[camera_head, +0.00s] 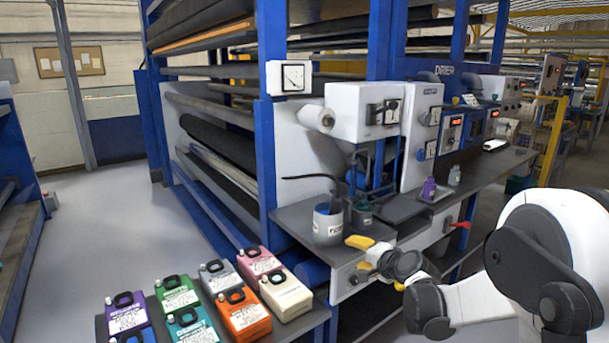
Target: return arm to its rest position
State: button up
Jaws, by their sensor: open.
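My gripper (363,254) is at the end of my white and dark-grey arm, which reaches in from the right edge. It is open, with yellow parts at its tip, and no object shows between its fingers. It is in front of the workbench edge, below and right of a grey can (327,226) with a label. From this view I cannot tell how far it is from the bench. My arm (543,255) is bent, with its bulky white and dark joints at the lower right.
A blue rack with rollers (215,145) stands behind. A purple bottle (429,189) is on the workbench. Floor at left is clear.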

jog(key=s+r+n+g+h, duration=0.1)
jog(key=s+r+n, duration=0.25)
jog(key=s, duration=0.65)
jog(key=s+r+n+g+h, duration=0.15)
jog(key=s+r, duration=0.25)
jog(key=s, duration=0.6)
jog(key=s+d+f+n+g+h, duration=0.1)
jog(key=s+d+n, duration=0.1)
jog(key=s, duration=0.7)
jog(key=s+d+f+n+g+h, duration=0.1)
jog(key=s+f+n, duration=0.1)
jog(key=s, duration=0.8)
jog(key=shift+s+d+f+n, duration=0.15)
jog(key=shift+s+d+n, duration=0.2)
jog(key=shift+n, duration=0.35)
jog(key=shift+w+g, duration=0.1)
jog(key=shift+g, duration=0.15)
